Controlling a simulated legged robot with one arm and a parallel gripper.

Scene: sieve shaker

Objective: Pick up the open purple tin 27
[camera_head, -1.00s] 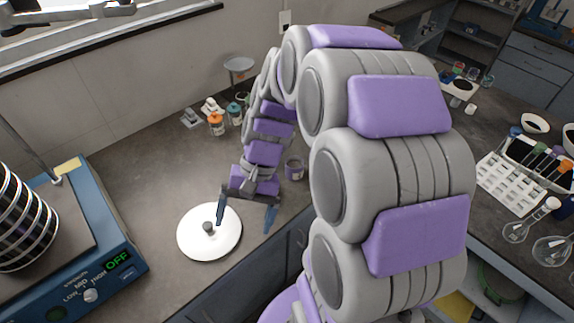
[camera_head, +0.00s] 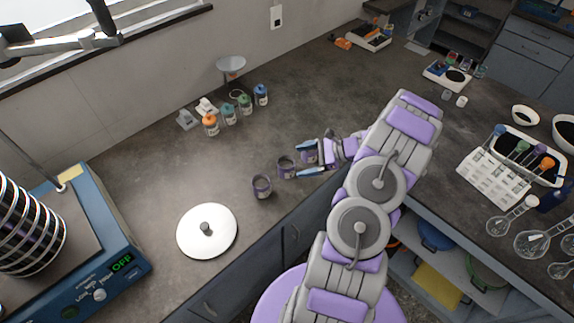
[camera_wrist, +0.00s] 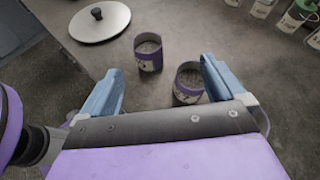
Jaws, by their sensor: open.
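Two open purple tins with pale labels stand upright on the dark bench. The left one (camera_head: 262,187) also shows ahead of the jaws in the wrist view (camera_wrist: 148,53). The other (camera_head: 286,167) is closer to me and shows in the wrist view (camera_wrist: 187,84) just inside the right finger's tip. No tin number is legible. My gripper (camera_head: 303,160) is open, its blue fingers (camera_wrist: 160,88) spread and pointing left in the head view. Nothing is clasped. A purple patch beside the upper finger in the head view may be another tin or part of my wrist; I cannot tell.
Several capped bottles (camera_head: 228,113) stand behind. The bench front edge runs close by the tins.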

